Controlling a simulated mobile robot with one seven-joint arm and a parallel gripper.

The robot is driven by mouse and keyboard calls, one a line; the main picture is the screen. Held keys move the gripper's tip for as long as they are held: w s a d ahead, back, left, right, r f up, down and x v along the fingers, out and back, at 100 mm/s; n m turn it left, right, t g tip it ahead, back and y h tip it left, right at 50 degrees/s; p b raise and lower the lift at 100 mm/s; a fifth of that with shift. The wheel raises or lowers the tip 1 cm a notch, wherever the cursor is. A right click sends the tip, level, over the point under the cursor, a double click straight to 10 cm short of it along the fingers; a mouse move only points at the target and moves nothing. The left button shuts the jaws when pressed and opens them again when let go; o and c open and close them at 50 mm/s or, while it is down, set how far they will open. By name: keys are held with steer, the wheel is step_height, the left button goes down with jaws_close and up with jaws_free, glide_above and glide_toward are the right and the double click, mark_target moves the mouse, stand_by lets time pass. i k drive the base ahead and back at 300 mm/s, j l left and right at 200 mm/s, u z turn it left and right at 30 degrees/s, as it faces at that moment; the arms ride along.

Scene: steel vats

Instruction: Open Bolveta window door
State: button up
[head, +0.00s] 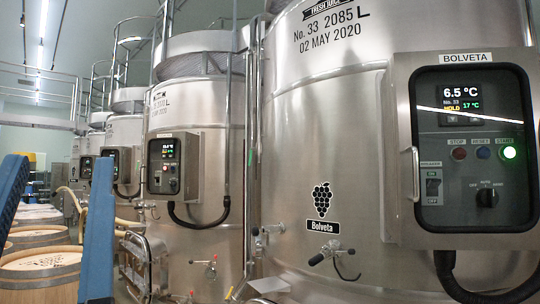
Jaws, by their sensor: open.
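The Bolveta control box (393,150) is on the right of the head view, on the front of the large steel vat, under a "BOLVETA" label. Its window door (470,225) looks shut, with a dark pane over a lit display, three buttons, a breaker switch and a knob. A vertical bar handle (415,174) is at the door's left edge. My gripper (63,160) shows at the lower left as two blue fingers pointing up, spread apart with nothing held between them. It is well left of the handle and apart from it.
The Bolveta vat (330,130) fills the right side, with a small valve handle (330,258) low on its front. A smaller vat (215,130) with its own control box (174,164) stands left of it. Wooden barrels (45,270) sit at lower left.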

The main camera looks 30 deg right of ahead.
mark_target(414, 233)
steer(key=z, duration=1.6)
steer(key=i+j+z, duration=0.3)
steer(key=i+j, duration=0.2)
steer(key=j, duration=0.3)
